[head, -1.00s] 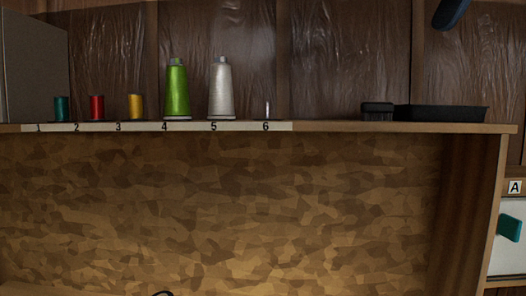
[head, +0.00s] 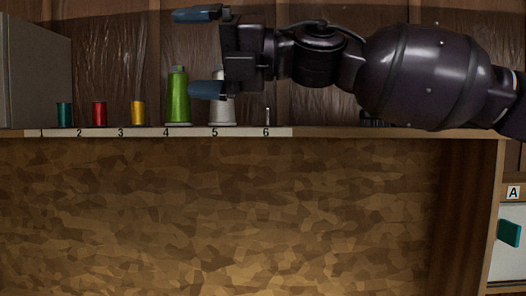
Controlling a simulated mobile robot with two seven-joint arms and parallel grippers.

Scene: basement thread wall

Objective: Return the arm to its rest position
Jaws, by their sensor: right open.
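My right gripper (head: 199,52) is open and empty. Its two blue fingers point left, one above the other, in front of the shelf's wall. My right arm (head: 415,75) reaches in from the right edge, level across the view. My left gripper is not in view.
A shelf (head: 380,133) with numbered places 1 to 6 holds a teal spool (head: 64,114), a red spool (head: 99,114), a yellow spool (head: 138,113) and a thin pin (head: 267,115). My arm mostly hides the dark items at right. A drawer (head: 512,265) marked A has a teal handle.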

